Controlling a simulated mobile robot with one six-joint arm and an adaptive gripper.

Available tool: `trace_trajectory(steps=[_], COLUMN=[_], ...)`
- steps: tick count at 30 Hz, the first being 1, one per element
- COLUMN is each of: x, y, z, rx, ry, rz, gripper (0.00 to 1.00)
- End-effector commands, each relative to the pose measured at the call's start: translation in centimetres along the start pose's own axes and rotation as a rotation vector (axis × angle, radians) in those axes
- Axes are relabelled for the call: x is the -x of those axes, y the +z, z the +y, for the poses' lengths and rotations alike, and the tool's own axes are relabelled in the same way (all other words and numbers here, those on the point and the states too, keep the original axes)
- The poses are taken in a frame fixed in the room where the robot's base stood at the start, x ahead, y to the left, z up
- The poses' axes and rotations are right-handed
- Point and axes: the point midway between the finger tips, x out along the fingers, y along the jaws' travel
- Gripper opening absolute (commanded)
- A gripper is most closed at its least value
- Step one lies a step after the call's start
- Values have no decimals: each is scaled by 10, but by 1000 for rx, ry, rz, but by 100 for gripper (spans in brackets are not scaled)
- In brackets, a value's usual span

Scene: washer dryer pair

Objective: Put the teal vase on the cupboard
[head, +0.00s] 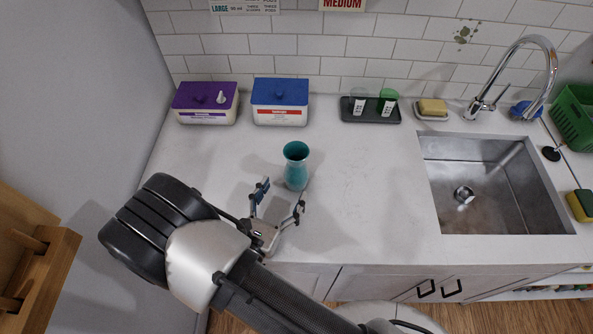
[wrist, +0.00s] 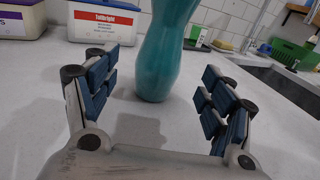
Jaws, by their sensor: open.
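The teal vase (head: 296,168) stands upright on the white countertop, left of the sink. My gripper (head: 281,194) is open and low over the counter, on the near side of the vase. In the wrist view the vase (wrist: 165,52) rises ahead, between the lines of the two blue-padded fingers (wrist: 155,92) and beyond their tips. Its top is cut off there. The gripper looks empty and apart from the vase. Cupboard doors (head: 440,284) show below the counter's front edge; no other cupboard is clearly in view.
Two lidded boxes, purple (head: 207,102) and blue (head: 280,101), stand along the back wall. A dark tray (head: 371,110) with small containers is right of them. The sink (head: 490,185) and faucet (head: 540,70) are at right. A wooden piece (head: 40,270) stands at lower left.

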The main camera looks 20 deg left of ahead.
Motion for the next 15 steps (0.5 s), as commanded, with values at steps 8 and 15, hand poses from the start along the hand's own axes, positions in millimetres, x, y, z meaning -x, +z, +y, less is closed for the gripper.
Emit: trace_trajectory(steps=[8,15], x=[-30,-61], y=[0,-1], z=[0,-2], rx=[0,-3], ry=[-1,-6], rz=[1,0], gripper=[76,76])
